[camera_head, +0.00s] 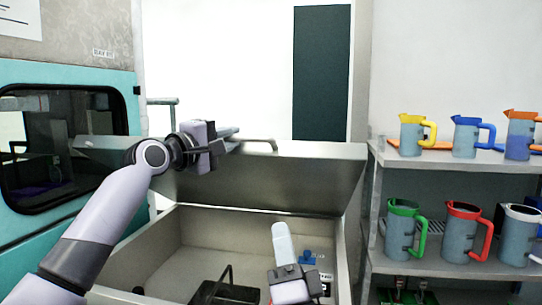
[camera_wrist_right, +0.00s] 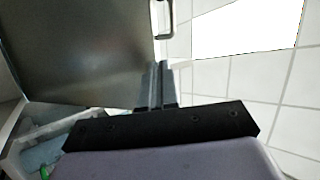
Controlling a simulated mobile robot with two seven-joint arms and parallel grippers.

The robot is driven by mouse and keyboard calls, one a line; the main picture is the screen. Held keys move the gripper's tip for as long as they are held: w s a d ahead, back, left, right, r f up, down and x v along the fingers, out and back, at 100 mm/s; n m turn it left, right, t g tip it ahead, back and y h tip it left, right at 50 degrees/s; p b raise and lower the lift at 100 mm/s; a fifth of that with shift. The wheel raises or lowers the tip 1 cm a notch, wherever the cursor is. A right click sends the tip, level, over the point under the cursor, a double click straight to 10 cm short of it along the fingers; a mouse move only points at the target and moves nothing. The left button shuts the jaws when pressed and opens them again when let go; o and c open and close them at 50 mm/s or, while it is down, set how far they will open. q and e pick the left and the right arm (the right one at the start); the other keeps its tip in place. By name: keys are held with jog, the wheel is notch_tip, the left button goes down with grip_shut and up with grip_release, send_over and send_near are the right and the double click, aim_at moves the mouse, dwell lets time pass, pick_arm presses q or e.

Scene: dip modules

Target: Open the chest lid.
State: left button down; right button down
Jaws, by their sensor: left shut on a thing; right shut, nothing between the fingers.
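The grey chest (camera_head: 345,265) stands in front of me with its lid (camera_head: 290,180) raised and tilted, its underside facing me. The lid handle (camera_head: 268,141) sticks up at the lid's top edge. My left gripper (camera_head: 228,133) is shut at the left end of the handle and appears to hold it. My right gripper (camera_head: 282,232) is shut and empty, over the chest opening. In the right wrist view, its closed fingers (camera_wrist_right: 156,82) show beside the lid (camera_wrist_right: 80,50), and the handle (camera_wrist_right: 163,18) is visible beyond. The exact left grip is partly hidden.
Inside the chest are a black basket (camera_head: 225,292) and a small blue item (camera_head: 307,257). A shelf (camera_head: 440,158) with several coloured-handled jugs stands close on the right. A teal machine (camera_head: 105,78) with a dark window stands on the left.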

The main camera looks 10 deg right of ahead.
aim_at(271, 155)
jog(key=w+r, duration=0.3)
jog(key=r, duration=0.1)
jog(key=w+r+m, duration=0.1)
jog(key=w+r, duration=0.3)
jog(key=w+r+m+h, duration=0.1)
jog(key=w+r, duration=0.3)
jog(key=shift+a+r, duration=0.15)
jog(key=shift+a, duration=0.2)
